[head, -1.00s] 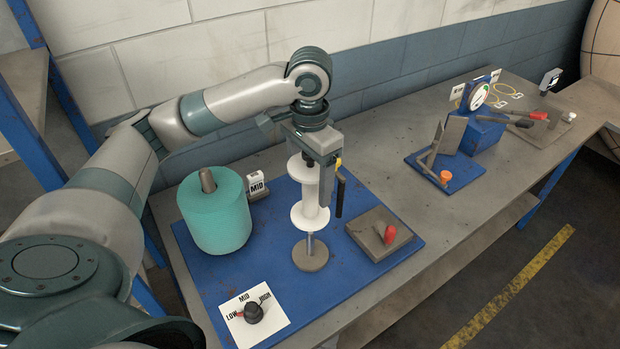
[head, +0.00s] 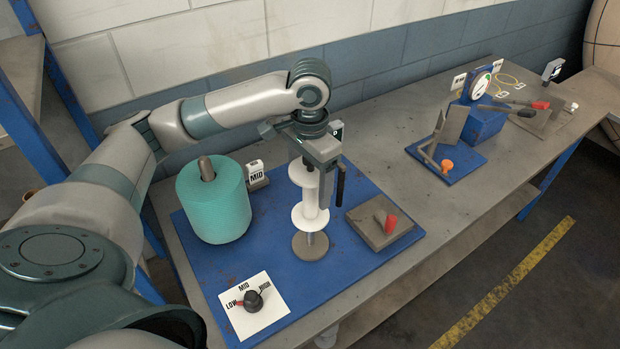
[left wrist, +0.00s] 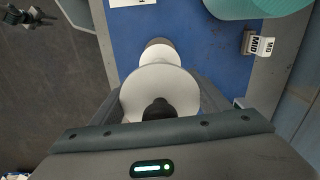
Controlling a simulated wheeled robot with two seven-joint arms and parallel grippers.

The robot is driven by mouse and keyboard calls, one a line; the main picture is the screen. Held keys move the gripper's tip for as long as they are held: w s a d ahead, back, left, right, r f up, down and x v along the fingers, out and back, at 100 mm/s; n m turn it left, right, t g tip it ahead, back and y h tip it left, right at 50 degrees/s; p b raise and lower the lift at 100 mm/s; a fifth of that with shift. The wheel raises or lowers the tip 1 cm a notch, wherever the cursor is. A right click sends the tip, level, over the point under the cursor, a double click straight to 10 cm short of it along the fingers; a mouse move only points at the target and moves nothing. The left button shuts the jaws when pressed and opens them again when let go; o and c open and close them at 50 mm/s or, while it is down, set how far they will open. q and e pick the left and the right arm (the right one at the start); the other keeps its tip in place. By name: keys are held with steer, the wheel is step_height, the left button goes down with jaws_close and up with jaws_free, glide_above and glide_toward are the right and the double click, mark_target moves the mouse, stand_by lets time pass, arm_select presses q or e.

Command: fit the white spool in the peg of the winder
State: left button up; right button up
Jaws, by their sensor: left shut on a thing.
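The white spool (head: 309,198) stands upright over the winder's round grey base (head: 310,246). A short stretch of the metal peg (head: 316,236) shows just below its lower flange, so the spool appears to be around the peg. My left gripper (head: 314,160) points down and is shut on the upper part of the spool. In the left wrist view the spool's white flange (left wrist: 160,90) lies between the fingers, with a dark tip in front of it. The peg inside the spool is hidden. My right gripper is not in view.
A teal yarn cone (head: 213,205) stands left of the spool on the blue board (head: 270,240). A dial card (head: 254,304) lies in front, a grey block with a red lever (head: 380,222) to the right, a MID sign (head: 256,172) behind. A gauge station (head: 478,115) stands farther right.

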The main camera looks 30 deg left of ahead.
mark_target(310, 203)
arm_select(q)
steer(key=shift+f+b, duration=0.7)
steer(key=shift+f, duration=4.85)
steer(key=o, duration=1.1)
steer(key=shift+o, duration=0.2)
